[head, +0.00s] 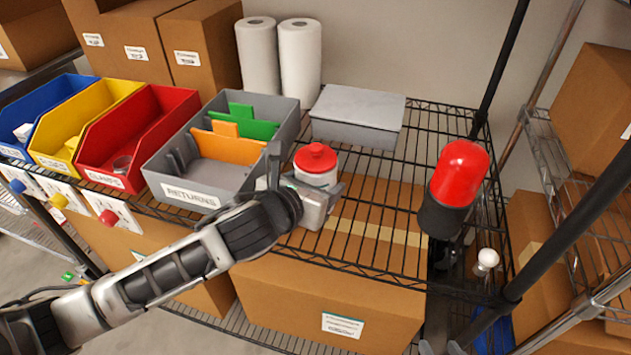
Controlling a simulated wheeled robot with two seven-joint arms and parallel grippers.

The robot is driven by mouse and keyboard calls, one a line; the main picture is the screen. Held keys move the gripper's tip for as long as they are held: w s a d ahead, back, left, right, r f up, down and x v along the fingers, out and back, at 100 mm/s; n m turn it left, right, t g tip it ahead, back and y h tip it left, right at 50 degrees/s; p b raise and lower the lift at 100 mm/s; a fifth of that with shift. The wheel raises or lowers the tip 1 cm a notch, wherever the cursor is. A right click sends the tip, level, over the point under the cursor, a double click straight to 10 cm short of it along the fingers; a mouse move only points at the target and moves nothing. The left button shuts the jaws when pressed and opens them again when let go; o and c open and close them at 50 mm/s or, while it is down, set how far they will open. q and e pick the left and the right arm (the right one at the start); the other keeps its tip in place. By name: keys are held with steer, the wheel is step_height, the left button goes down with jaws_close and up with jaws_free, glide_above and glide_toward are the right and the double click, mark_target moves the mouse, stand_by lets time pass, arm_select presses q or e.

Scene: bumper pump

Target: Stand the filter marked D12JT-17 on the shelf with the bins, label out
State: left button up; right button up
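A white canister with a red cap (316,158) stands upright at the front of the wire shelf (385,215), just right of the grey RETURNS bin (185,195). It looks like the filter; no marking on it can be read.
Red (138,140), yellow (85,125) and blue (45,105) bins stand to the left. A grey lidded box (358,115) and two white rolls (279,55) are behind. A red-topped black cylinder (460,172) rises at the front right. Shelf between is clear.

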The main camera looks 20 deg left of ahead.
arm_select(q)
steer(key=o, duration=0.4)
steer(key=shift+r, duration=0.15)
steer(key=p+v, duration=0.1)
steer(key=v, duration=1.1)
steer(key=shift+s, duration=0.1)
